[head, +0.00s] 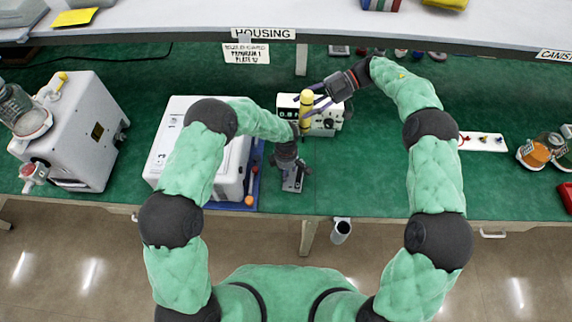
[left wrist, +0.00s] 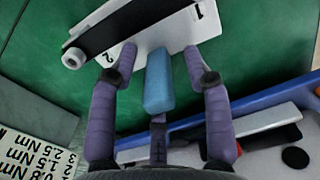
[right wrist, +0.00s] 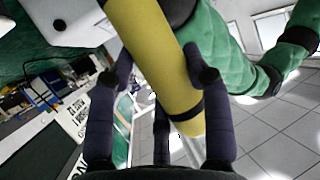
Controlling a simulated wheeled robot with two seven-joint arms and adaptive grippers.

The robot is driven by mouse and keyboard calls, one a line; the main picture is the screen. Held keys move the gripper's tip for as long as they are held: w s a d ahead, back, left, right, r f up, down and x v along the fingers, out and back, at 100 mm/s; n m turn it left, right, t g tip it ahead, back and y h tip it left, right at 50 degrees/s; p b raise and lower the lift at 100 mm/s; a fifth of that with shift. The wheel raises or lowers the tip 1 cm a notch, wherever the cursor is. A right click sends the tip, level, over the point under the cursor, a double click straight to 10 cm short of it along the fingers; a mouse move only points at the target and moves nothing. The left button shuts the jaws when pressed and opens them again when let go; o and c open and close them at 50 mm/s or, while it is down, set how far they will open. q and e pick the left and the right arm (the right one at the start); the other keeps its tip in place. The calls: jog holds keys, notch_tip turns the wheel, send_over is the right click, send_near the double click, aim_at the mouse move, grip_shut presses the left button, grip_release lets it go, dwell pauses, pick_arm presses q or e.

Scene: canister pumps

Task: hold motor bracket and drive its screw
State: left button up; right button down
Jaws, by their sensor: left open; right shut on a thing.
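The motor bracket (head: 293,184) lies on the green mat near the front edge, a pale plate with a dark bar. In the left wrist view the bracket (left wrist: 163,40) shows the marks 1 and 2 and a blue grip block (left wrist: 159,80). My left gripper (head: 290,169) is open right over it, with its purple fingers on either side of the blue block; contact cannot be told. My right gripper (head: 314,97) is shut on a yellow driver (head: 306,108), held upright above and behind the bracket. The driver (right wrist: 160,60) fills the right wrist view.
A cream unit with knobs (head: 327,122) stands behind the bracket. A large white housing (head: 170,140) stands to the left, by a blue tool tray (head: 253,190). A white tray of small parts (head: 483,141) lies right. Bare green mat lies right of the bracket.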

pick_arm(q)
jog(key=shift+f, duration=0.55)
pick_arm(e)
jog(key=shift+r, duration=0.1)
pick_arm(q)
grip_shut()
jog(key=c, duration=0.8)
grip_release()
jog(key=shift+c, duration=0.2)
grip_shut()
pick_arm(e)
jog(key=shift+w+a+f, duration=0.15)
jog(key=shift+f, duration=2.35)
